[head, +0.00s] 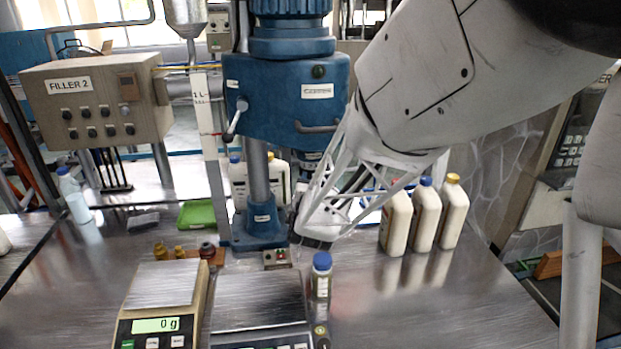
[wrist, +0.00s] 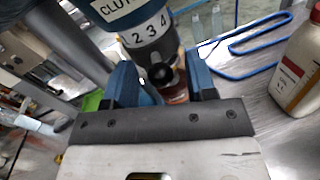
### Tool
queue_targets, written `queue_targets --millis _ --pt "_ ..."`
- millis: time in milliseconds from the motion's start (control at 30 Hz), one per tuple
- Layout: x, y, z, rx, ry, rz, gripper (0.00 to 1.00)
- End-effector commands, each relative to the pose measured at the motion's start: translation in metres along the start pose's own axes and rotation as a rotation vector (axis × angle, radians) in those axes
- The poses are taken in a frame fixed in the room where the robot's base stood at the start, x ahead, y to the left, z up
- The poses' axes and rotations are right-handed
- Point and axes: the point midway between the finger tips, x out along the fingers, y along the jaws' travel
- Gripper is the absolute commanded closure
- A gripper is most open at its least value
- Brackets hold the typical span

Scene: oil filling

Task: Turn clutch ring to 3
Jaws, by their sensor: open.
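A round black knob (wrist: 160,75) sticks out below the band. My gripper (wrist: 162,88) is open, with one blue finger on each side of the knob; contact cannot be told. Which number is set is not clear. In the head view my gripper (head: 315,238) is beside the blue machine (head: 285,95), and my arm blocks much of that area.
White bottles (head: 425,215) stand right of my gripper, one also in the wrist view (wrist: 302,65). A small blue-capped bottle (head: 321,280) stands in front, near two scales (head: 160,285). The FILLER 2 box (head: 95,100) is at left. The right front table is clear.

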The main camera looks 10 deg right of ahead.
Motion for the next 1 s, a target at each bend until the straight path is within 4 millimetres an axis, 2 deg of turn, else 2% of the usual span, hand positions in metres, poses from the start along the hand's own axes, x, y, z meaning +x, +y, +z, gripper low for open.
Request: queue_targets --millis 600,1000 --pt "-0.059 0.0 0.0 -0.001 -0.001 0.001 0.49" --pt "-0.068 0.0 0.0 -0.001 0.0 0.0 0.49"
